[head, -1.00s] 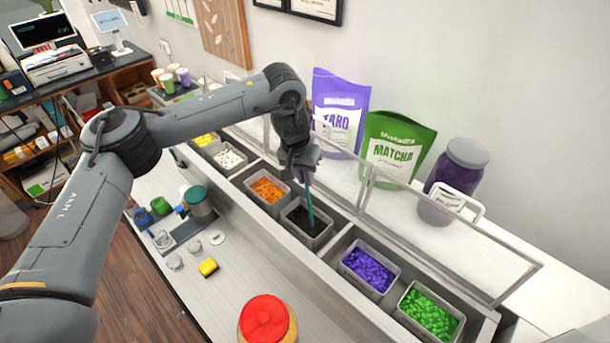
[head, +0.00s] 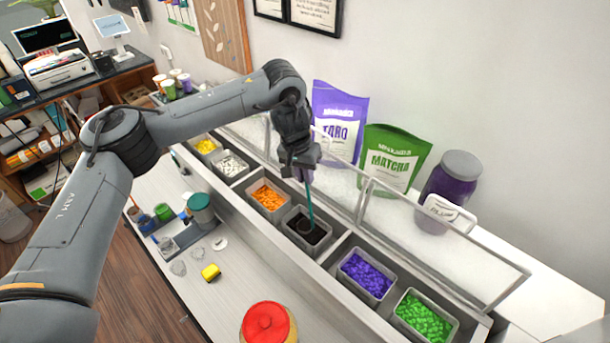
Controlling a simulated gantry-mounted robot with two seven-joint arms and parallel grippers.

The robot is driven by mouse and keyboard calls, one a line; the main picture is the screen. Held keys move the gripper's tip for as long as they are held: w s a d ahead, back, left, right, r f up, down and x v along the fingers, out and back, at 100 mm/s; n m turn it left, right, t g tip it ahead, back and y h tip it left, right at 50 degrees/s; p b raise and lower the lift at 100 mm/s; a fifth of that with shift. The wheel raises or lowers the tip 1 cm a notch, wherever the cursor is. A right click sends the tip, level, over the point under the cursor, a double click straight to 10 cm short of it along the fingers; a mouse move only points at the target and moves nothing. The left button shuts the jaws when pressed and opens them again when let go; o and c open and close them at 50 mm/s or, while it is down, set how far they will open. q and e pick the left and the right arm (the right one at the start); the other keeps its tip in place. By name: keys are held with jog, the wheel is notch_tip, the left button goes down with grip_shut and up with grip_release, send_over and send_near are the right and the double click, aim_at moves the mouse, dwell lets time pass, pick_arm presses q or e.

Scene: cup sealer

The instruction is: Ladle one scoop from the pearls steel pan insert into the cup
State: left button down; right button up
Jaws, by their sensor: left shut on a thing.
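My left gripper (head: 304,172) is above the row of steel pan inserts, shut on a teal ladle (head: 309,204) whose handle points down. The ladle's lower end is in the pearls steel pan insert (head: 322,245), which holds dark brown-black pearls (head: 313,235). The ladle's bowl is hard to make out; it seems to lie at the pearls. I cannot tell whether it holds any. I cannot pick out the task's cup for certain; several cups (head: 177,78) stand at the back left. My right gripper is not in view.
Neighbouring inserts hold orange pieces (head: 268,197), purple cubes (head: 367,274) and green cubes (head: 424,318). A glass guard (head: 440,240) stands behind the row.

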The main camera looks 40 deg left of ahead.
pick_arm(q)
jog(key=shift+r, duration=3.3)
